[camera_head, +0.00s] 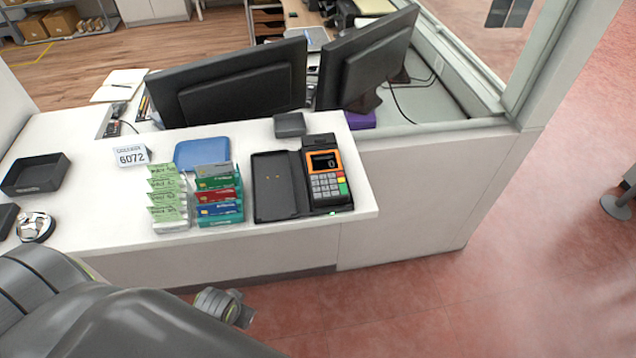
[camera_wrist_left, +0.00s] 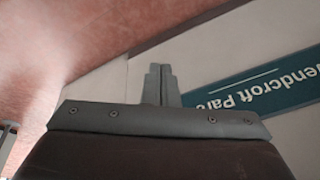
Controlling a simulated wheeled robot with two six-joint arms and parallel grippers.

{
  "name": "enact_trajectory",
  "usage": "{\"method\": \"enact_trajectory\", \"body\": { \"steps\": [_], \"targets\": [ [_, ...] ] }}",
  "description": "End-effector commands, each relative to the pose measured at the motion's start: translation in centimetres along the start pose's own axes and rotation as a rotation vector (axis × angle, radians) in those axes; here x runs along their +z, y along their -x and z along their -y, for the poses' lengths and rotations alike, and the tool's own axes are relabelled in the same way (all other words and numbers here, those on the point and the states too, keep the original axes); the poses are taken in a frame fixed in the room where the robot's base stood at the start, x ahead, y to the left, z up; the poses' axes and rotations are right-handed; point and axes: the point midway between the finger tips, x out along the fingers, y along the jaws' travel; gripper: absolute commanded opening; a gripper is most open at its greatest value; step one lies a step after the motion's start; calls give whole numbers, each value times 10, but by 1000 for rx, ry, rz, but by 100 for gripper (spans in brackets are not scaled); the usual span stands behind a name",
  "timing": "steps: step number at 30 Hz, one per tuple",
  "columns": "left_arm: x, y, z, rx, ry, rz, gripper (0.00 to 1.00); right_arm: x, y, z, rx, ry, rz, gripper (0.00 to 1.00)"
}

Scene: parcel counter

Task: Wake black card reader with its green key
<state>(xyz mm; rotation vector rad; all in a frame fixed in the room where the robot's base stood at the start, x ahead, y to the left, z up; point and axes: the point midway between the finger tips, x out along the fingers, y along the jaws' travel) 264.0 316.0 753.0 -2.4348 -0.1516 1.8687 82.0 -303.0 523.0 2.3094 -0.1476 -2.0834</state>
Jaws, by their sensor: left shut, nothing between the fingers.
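The black card reader (camera_head: 323,172) lies at the right end of the white counter, with an orange frame around its dark screen, which shows a "0". Its green key (camera_head: 343,189) is at the lower right of the keypad, below a yellow and a red key. My left gripper (camera_wrist_left: 161,78) is shut and empty in the left wrist view, in front of the counter's front panel. In the head view my left arm comes in at the lower left, and its end is low in front of the counter, apart from the reader. My right gripper is not in view.
A black tray (camera_head: 274,207) lies left of the reader. Card stacks (camera_head: 219,196), green slips (camera_head: 167,200), a blue pad (camera_head: 203,153) and a "6072" sign (camera_head: 131,156) stand further left. Two monitors (camera_head: 235,85) stand behind. The counter's front edge lies between arm and reader.

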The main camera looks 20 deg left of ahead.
Motion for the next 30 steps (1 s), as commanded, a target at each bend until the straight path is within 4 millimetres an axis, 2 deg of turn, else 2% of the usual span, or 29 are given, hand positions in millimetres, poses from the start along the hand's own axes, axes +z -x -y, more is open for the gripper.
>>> {"method": "enact_trajectory", "body": {
  "steps": [1,5,8,12,15,24,30],
  "targets": [
    [-13,19,0,3,-11,-18,0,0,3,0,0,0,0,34],
    [-42,62,-2,19,-59,-59,0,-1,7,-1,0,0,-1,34],
    [-71,100,-7,44,-135,-106,0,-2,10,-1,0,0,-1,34],
    [-120,148,-23,97,-323,-201,0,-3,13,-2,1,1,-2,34],
    [-158,177,-39,135,-502,-288,0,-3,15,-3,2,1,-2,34],
    [-256,243,-84,176,-1042,-553,0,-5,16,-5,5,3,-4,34],
    [-304,284,-108,153,-1352,-714,0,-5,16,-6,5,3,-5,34]
  ]
}}
